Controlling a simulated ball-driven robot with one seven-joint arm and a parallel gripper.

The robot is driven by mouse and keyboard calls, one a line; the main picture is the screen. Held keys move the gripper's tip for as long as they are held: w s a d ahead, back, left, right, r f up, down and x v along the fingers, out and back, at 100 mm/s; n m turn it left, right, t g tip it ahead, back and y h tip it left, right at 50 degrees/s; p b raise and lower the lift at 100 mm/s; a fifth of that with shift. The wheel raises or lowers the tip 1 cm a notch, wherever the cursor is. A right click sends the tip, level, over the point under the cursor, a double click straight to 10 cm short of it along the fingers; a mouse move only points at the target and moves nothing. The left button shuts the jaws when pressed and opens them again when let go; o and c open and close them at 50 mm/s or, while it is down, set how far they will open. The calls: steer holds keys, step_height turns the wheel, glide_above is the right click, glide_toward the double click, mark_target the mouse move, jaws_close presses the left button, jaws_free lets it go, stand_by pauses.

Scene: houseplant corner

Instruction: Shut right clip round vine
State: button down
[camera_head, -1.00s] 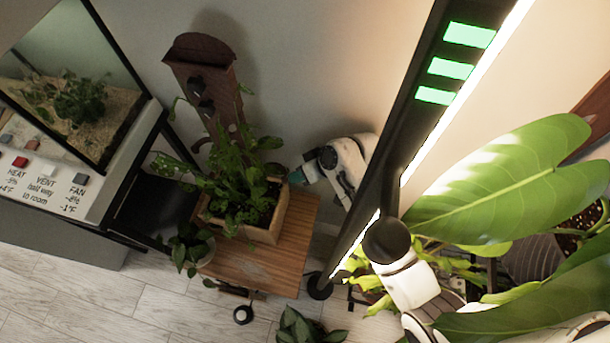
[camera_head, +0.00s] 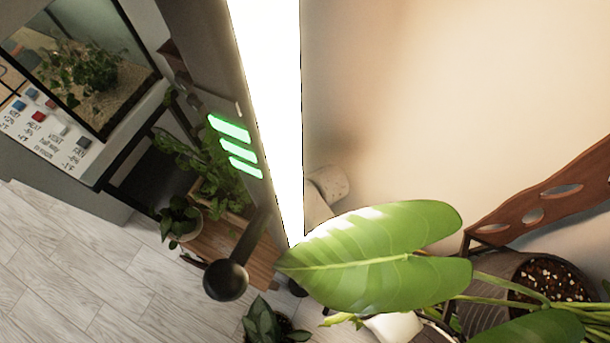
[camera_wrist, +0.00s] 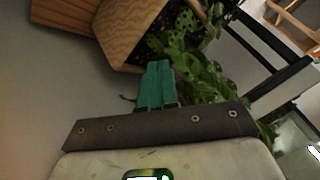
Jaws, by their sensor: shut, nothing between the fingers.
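My gripper (camera_wrist: 156,85) shows in the wrist view with its two teal fingers together and nothing between them. It is beside the wooden planter box (camera_wrist: 124,30), close to the leafy plant (camera_wrist: 205,75) in it. In the head view the gripper is hidden behind the lit lamp post. The leafy plant (camera_head: 215,165) there is partly covered by the same post. Only a sliver of a brown upright board (camera_head: 172,52) shows behind the post. I cannot make out the right clip or the vine's contact with it in either current view.
The tall lamp post (camera_head: 268,110) with green bars crosses the head view close by. A big leaf (camera_head: 385,265) spreads in front at lower right. A terrarium (camera_head: 85,70) with labelled buttons stands at left. The tiled floor (camera_head: 90,270) is open at lower left.

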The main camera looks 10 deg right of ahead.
steer(key=shift+s+a, duration=0.15)
steer(key=shift+a, duration=0.2)
steer(key=shift+s, duration=0.1)
stand_by(0.5)
steer(key=shift+s+a+p, duration=0.3)
steer(key=shift+s+p, duration=0.25)
steer(key=shift+s, duration=0.1)
steer(key=shift+s+a, duration=0.1)
